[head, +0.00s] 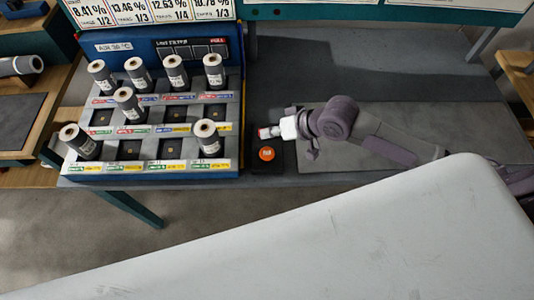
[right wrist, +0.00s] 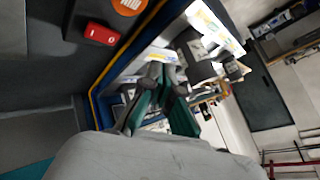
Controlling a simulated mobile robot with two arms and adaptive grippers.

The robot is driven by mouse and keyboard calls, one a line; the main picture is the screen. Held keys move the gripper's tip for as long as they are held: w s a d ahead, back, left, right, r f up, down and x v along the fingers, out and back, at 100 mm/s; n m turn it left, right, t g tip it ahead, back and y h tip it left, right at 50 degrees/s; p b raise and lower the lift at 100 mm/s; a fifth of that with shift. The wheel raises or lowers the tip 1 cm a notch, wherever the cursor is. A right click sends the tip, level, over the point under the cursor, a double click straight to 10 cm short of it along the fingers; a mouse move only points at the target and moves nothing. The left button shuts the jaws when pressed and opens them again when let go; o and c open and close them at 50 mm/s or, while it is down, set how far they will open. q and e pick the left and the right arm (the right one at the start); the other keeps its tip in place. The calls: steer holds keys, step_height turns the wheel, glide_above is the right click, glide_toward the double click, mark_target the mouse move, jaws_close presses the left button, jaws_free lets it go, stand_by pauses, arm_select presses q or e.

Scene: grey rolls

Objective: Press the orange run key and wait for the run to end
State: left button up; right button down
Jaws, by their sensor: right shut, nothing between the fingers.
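The orange run key (head: 267,154) is a round button on a small dark panel right of the roll rack; part of it shows at the top of the right wrist view (right wrist: 130,5). A red key (head: 264,132) sits behind it on the same panel and also shows in the right wrist view (right wrist: 102,33). My right gripper (head: 274,131) is shut and empty, close to the red key in the picture. Its dark fingers with green sides show in the right wrist view (right wrist: 158,72). I cannot tell whether it touches anything. My left gripper is out of view.
A blue rack (head: 158,178) holds several upright grey rolls (head: 213,72) in slots with coloured labels; some slots are empty. A blue unit with a small display (head: 113,47) stands behind them. A grey mat (head: 400,118) lies under my right arm. Percentage boards (head: 150,10) hang above.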

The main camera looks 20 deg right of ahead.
steer(key=b, duration=0.5)
glide_above(269, 153)
step_height(269, 153, down, 5)
steer(key=shift+s+f, duration=0.1)
steer(key=shift+f, duration=0.95)
steer(key=shift+f, duration=0.1)
steer(key=shift+f, duration=0.3)
